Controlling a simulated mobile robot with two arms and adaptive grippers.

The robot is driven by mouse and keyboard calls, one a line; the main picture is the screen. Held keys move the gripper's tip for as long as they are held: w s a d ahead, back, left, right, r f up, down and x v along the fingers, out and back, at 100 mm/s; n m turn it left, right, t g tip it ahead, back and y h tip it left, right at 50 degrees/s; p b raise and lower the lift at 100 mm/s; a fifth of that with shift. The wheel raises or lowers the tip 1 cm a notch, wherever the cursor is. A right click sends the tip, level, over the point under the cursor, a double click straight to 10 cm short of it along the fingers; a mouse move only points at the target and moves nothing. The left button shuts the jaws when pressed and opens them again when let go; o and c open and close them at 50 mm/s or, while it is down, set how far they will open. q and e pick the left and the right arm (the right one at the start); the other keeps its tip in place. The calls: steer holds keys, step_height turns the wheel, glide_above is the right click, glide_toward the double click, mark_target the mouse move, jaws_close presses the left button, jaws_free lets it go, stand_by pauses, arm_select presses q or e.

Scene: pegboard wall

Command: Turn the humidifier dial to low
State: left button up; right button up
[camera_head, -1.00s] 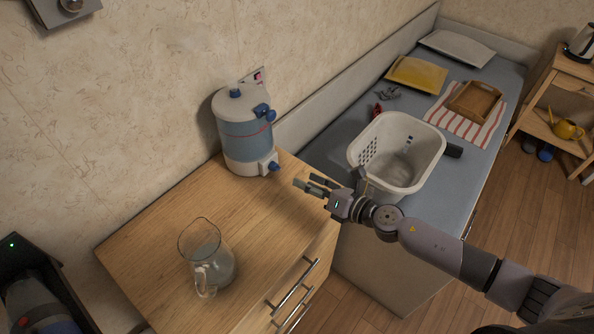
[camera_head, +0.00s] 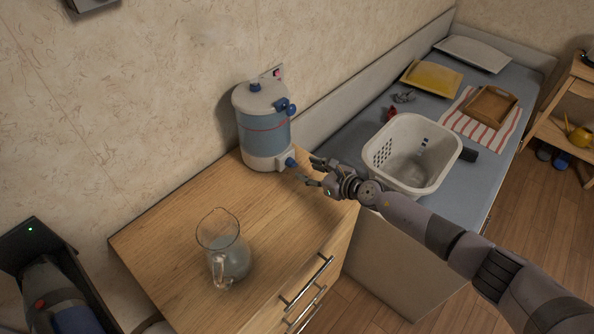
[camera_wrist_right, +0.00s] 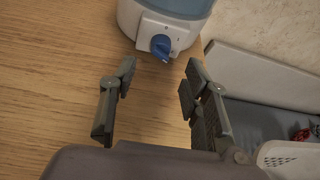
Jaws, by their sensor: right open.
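The humidifier (camera_head: 264,137) is a white and blue tank standing on the wooden cabinet against the wall. Its blue dial (camera_head: 291,162) sits low on the front, on a white block. In the right wrist view the dial (camera_wrist_right: 161,46) shows just beyond and between the fingertips, with small marks around it that are too small to read. My right gripper (camera_head: 314,172) is open and empty, a short way in front of the dial and apart from it. It also shows in the right wrist view (camera_wrist_right: 158,78). My left gripper is not in view.
A glass jug (camera_head: 224,250) with liquid stands on the cabinet (camera_head: 180,235) at the front left. A white basket (camera_head: 412,185) stands on the bed right behind my right gripper. Another blue knob (camera_head: 286,106) sits higher on the tank. The cabinet top between jug and humidifier is clear.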

mark_target(295, 165)
steer(key=b+x, duration=0.2)
steer(key=x, duration=0.3)
steer(key=shift+d+f, duration=0.1)
steer(key=shift+w+a+f+b, duration=0.15)
steer(key=shift+w+a+b, duration=0.15)
steer(key=shift+w+a, duration=0.15)
jaws_close()
